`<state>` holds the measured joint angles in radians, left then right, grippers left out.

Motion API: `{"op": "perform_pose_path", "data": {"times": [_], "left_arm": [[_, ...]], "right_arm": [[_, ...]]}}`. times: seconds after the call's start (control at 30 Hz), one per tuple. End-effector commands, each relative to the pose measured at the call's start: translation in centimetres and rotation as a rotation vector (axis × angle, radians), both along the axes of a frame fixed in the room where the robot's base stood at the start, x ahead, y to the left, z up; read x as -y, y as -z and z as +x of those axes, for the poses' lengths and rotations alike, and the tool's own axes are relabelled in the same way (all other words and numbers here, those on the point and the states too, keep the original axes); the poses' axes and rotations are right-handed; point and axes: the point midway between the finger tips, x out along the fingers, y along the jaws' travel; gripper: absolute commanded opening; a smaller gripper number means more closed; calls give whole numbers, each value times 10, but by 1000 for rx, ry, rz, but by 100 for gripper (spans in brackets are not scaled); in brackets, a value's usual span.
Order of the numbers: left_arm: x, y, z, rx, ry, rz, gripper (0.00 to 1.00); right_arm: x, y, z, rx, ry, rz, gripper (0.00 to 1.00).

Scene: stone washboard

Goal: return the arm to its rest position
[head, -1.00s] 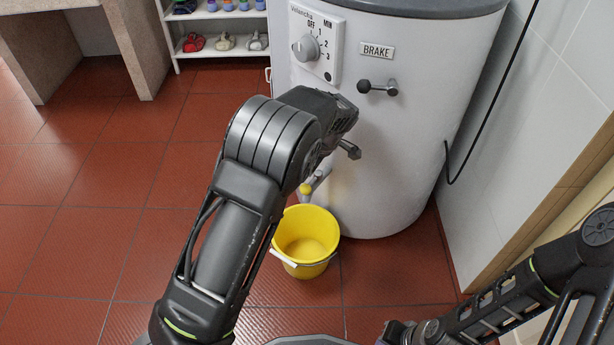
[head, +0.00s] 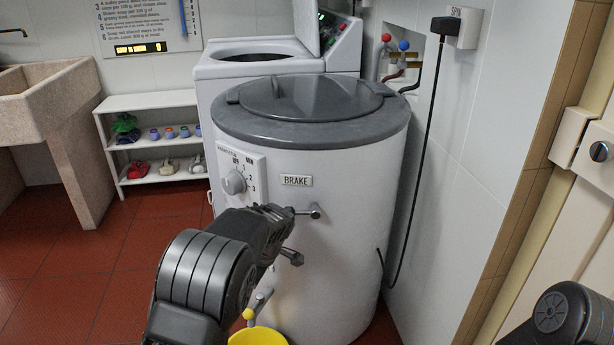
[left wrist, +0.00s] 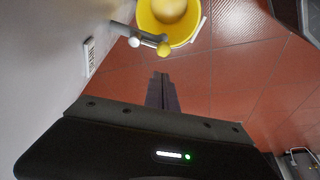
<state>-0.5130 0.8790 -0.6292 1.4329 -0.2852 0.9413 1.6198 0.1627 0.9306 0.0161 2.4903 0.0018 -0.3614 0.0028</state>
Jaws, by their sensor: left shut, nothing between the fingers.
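My left arm comes in from the lower left of the head view. Its dark wrist end is in front of the white drum machine (head: 330,270), just below and left of the brake lever (head: 315,211).
A yellow bucket (head: 257,337) stands on the floor under a drain tap with a yellow knob (head: 248,314). A white shelf (head: 160,102) and a stone sink (head: 60,105) are at the left. A power cord (head: 425,150) hangs along the right wall. The red floor at left is clear.

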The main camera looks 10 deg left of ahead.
Motion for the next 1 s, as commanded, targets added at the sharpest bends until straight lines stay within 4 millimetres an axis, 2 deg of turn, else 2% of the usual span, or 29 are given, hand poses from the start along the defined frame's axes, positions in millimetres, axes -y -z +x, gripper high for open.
{"op": "perform_pose_path", "data": {"times": [0.13,0.23,0.27,0.37,0.47,0.5,0.57,0.6,0.63,0.7,0.8,1.0], "left_arm": [[2,0,6,-4,89,0,0],[9,6,21,16,259,-10,0],[14,11,24,19,329,-15,0],[48,49,17,19,624,-56,0],[81,109,-21,11,934,-120,0],[92,132,-42,13,1038,-146,0],[108,161,-79,21,1170,-181,0],[116,176,-104,28,1238,-204,0],[122,185,-123,33,1280,-219,0],[134,200,-163,44,1352,-252,0],[146,210,-214,52,1396,-303,0],[163,212,-299,29,1337,-453,0]], "right_arm": [[0,0,0,0,0,0,0],[0,0,0,0,0,0,0],[0,0,0,0,0,0,0],[0,0,0,1,0,0,0],[0,0,0,1,0,0,0],[0,0,0,1,0,0,0],[0,0,0,1,0,0,0],[0,0,0,1,0,0,0],[0,0,0,1,0,0,0],[0,0,0,1,0,0,0],[0,0,0,1,0,0,0],[0,0,0,1,0,0,0]]}}
